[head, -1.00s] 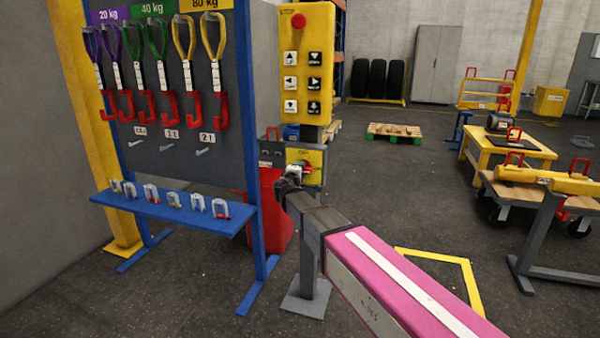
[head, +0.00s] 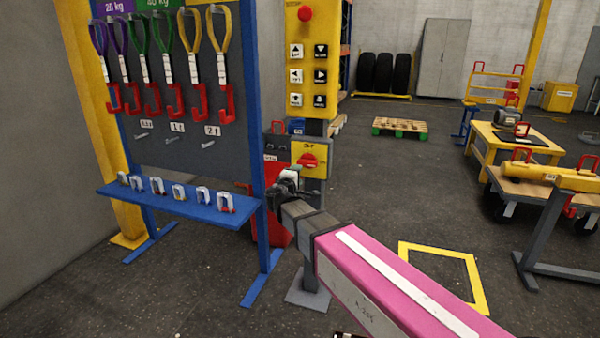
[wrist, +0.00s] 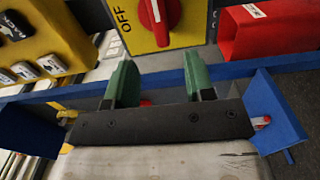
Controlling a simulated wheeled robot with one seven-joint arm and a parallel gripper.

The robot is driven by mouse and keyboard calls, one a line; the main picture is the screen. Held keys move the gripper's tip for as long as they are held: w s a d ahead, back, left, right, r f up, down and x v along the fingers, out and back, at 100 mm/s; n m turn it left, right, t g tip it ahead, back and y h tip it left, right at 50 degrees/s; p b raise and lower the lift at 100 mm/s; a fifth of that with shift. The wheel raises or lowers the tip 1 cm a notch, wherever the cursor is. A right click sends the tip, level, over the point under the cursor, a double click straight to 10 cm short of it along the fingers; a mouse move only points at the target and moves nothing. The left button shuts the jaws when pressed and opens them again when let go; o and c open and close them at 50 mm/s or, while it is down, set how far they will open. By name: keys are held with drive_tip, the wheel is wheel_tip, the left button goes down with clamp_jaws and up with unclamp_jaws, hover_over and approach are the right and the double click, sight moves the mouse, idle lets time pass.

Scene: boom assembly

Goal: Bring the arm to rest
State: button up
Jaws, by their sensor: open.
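My pink and grey arm reaches in from the lower right of the head view. Its gripper (head: 283,190) is small there, in front of the control post's lower part and beside the blue rack's right upright. In the wrist view my gripper (wrist: 160,85) shows two green fingers set apart with nothing between them. Beyond the fingertips is the yellow switch panel (wrist: 183,40) with a red rotary knob (wrist: 156,18) and the word OFF. The fingers look apart from the knob. The switch panel also shows in the head view (head: 318,150).
A blue rack (head: 160,204) with hanging slings and several shackles stands at the left. The yellow button box (head: 306,70) is above the switch. A red bin (head: 272,225) stands behind the rack's upright. Open floor with a yellow square outline (head: 480,290) lies at right.

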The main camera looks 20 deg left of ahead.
drive_tip(key=shift+s, duration=0.35)
drive_tip(key=d+f+m+g+h, duration=0.1)
drive_tip(key=d+f+m+g, duration=0.3)
drive_tip(key=d, duration=0.5)
drive_tip(key=w+d+f+m+g+h, duration=0.1)
drive_tip(key=d+f+m+g+h, duration=0.1)
drive_tip(key=d+f, duration=0.55)
drive_tip(key=d+f+m+g+h, duration=0.1)
drive_tip(key=d+f+m+g, duration=0.15)
drive_tip(key=d, duration=0.75)
drive_tip(key=s+d+f+m+g+y, duration=0.2)
drive_tip(key=s+d+f+m+g, duration=0.2)
drive_tip(key=d, duration=0.5)
drive_tip(key=s+d+f+m+g+y, duration=0.3)
drive_tip(key=s+d+f+m+g, duration=0.1)
drive_tip(key=s+d+f, duration=0.5)
drive_tip(key=shift+s+d+g+y, duration=0.3)
drive_tip(key=shift+s+d+g, duration=0.15)
drive_tip(key=shift+s+g, duration=0.35)
drive_tip(key=shift+o, duration=0.3)
